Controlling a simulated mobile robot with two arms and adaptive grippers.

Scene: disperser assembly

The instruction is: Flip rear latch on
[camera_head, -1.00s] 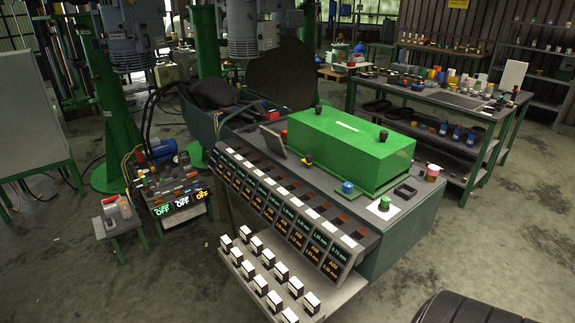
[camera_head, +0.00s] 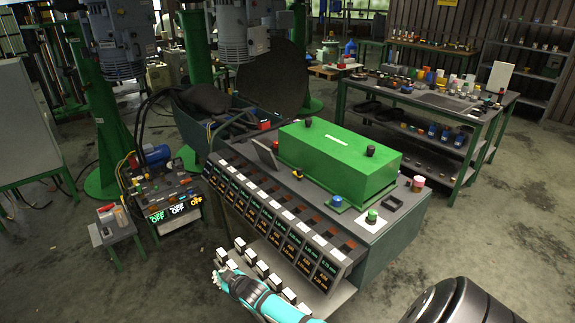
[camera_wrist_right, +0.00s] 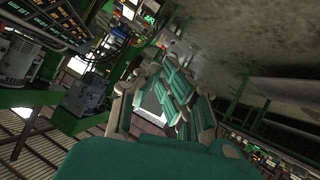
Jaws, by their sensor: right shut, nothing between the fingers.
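A green box (camera_head: 338,160) lies on the grey console (camera_head: 245,152), with one black knob (camera_head: 308,122) at its far end and another black knob (camera_head: 369,151) nearer the right. I cannot tell which part is the rear latch. My right gripper (camera_head: 222,277), teal and grey, is shut at the front left of the console, by the row of white-topped blocks (camera_head: 263,269). It is well away from the green box. In the right wrist view my shut fingers (camera_wrist_right: 172,98) fill the middle, with a pale patch seen past them. My left gripper is not in view.
The console front carries several lit displays (camera_head: 262,221). A small control unit with lit OFF panels (camera_head: 176,208) stands at the left beside a small stool (camera_head: 112,226). A bench (camera_head: 440,101) with bottles stands behind at the right. Floor at the right is open.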

